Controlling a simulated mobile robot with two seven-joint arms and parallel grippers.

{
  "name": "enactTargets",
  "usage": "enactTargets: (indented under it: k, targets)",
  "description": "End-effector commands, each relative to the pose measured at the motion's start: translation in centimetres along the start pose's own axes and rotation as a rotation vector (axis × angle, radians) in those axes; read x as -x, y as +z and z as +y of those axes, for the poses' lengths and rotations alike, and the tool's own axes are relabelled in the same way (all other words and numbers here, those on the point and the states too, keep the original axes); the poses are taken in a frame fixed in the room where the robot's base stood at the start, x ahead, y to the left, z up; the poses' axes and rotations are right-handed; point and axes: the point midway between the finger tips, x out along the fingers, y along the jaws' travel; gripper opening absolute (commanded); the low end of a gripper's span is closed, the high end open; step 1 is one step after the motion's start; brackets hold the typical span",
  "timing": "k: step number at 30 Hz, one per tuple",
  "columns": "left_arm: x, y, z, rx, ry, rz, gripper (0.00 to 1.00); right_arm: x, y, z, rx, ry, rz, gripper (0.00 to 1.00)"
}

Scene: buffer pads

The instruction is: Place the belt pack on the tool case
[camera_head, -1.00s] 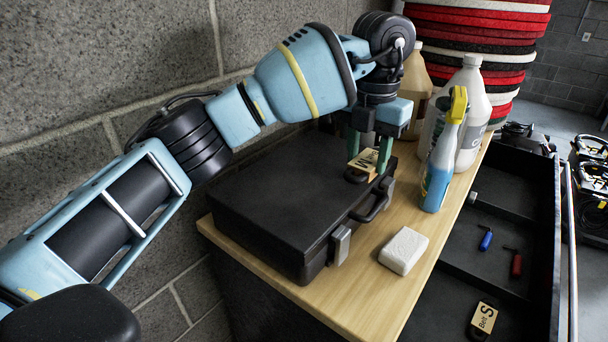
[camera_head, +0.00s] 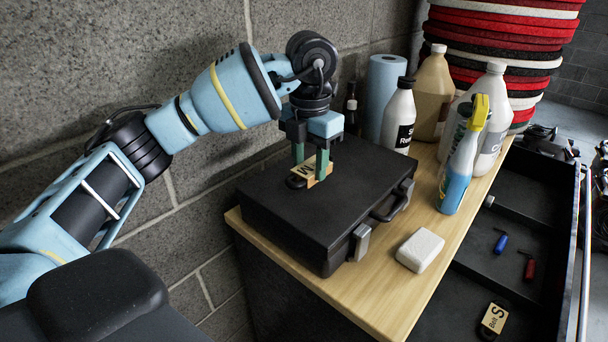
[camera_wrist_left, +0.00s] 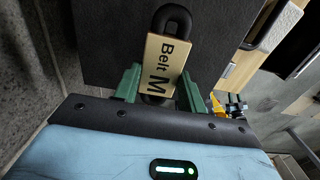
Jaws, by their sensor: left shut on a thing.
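The belt pack (camera_head: 306,174) is a tan box marked M with black loops at its ends. In the left wrist view the belt pack (camera_wrist_left: 163,63) reads "Belt M" and sits between the green fingers. My left gripper (camera_head: 311,165) is shut on it, over the lid of the black tool case (camera_head: 346,182). The tool case lies flat and closed on the wooden top, and its dark lid (camera_wrist_left: 110,45) fills the left wrist view behind the pack. I cannot tell whether the pack touches the lid. My right gripper does not show.
A white block (camera_head: 420,250) lies right of the case on the wooden top (camera_head: 385,300). A spray bottle (camera_head: 459,170), several jugs and a paper roll (camera_head: 384,95) stand behind. A black tray at right holds a second pack marked S (camera_head: 493,320). The rest of the lid is clear.

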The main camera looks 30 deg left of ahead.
Motion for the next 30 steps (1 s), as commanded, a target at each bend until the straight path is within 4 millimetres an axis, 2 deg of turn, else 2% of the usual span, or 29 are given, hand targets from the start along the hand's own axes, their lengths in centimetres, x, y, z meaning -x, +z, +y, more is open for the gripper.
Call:
enactTargets:
  k: [4, 9, 12, 23, 24, 28, 30]
  targets:
    - [0.0, -0.7, 0.8, 0.002, 0.001, -0.001, 0.19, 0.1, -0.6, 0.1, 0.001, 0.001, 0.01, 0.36]
    - [-2.6, -0.7, 0.7, 0.001, 0.001, 0.003, 0.19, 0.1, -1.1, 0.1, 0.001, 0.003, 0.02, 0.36]
    - [-3.5, -0.6, 0.7, 0.001, 0.001, 0.0, 0.19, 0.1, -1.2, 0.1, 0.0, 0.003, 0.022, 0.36]
    - [-3.9, -0.6, 0.6, 0.001, 0.0, 0.0, 0.19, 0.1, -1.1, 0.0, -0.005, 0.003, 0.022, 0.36]
    - [-3.9, -0.6, 0.6, 0.001, 0.0, 0.0, 0.44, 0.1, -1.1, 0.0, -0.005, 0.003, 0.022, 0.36]
    - [-3.9, -0.6, 0.6, 0.001, 0.0, 0.0, 0.61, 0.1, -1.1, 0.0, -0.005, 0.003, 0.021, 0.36]
    - [-3.9, -0.6, 0.6, 0.001, 0.0, 0.0, 0.63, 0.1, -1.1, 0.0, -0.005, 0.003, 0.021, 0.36]
